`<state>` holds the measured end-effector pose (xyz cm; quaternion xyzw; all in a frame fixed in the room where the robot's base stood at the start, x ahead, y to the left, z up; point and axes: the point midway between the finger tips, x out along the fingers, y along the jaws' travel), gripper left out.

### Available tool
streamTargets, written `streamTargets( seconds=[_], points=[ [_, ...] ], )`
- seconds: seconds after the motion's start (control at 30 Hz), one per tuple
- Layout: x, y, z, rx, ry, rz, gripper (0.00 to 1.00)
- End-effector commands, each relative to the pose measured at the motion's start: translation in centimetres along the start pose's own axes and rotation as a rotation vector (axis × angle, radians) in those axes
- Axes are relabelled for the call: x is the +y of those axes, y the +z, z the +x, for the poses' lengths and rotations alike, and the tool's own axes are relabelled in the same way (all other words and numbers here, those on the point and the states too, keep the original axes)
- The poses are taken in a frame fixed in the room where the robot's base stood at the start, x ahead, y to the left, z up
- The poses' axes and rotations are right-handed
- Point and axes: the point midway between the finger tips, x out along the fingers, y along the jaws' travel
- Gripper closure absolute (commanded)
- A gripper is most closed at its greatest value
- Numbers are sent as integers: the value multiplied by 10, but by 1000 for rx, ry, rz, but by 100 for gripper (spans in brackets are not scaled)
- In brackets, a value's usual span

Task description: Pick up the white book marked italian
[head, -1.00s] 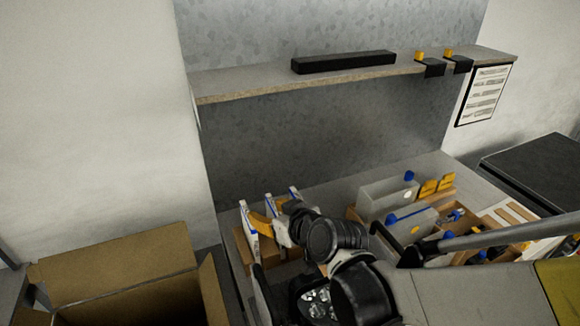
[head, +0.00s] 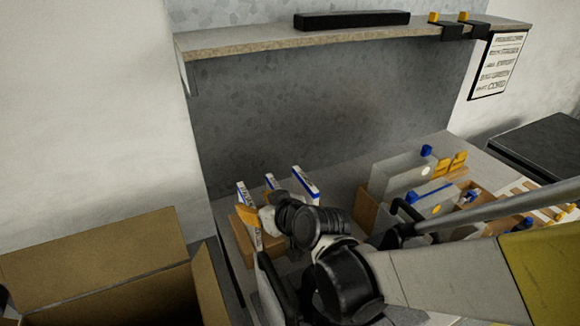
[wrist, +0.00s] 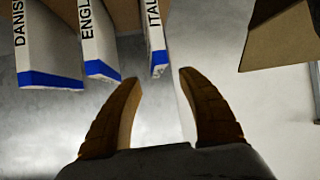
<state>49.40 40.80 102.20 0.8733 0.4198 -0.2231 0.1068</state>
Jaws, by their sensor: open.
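The white book marked ITAL, the rest of its label cut off (wrist: 156,38), has a blue lower edge and stands at the top centre of the wrist view. My gripper (wrist: 160,77) is open and empty, its orange fingers just short of that book's blue end. The books marked DANIS (wrist: 45,45) and ENGL (wrist: 97,40) stand to its left, apart from it. In the head view, my gripper (head: 248,214) overlaps the leftmost white book (head: 242,191), whose label is unreadable there. Two more white books, a middle one (head: 271,181) and a right one (head: 306,184), stand beside it.
An open cardboard box (head: 95,255) stands at the left. A grey shelf (head: 300,38) hangs above with a black bar (head: 350,20) on it. Grey dividers (head: 395,175) and wooden trays with small blue and yellow items crowd the right.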

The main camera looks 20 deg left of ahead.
Motion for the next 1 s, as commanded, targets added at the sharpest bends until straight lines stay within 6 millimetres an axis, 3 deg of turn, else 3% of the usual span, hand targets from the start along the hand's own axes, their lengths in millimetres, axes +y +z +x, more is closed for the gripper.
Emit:
streamTargets(
  seconds=[0.4, 0.63, 0.67, 0.8, 1.0],
  points=[
    [3, 4, 55, 0, -1, -1, 53],
    [3, 1, 57, 0, 0, -1, 53],
    [3, 1, 57, 0, 0, -1, 57],
    [3, 2, 57, 0, 0, -1, 100],
    [3, 2, 57, 0, 0, -1, 100]
  ],
)
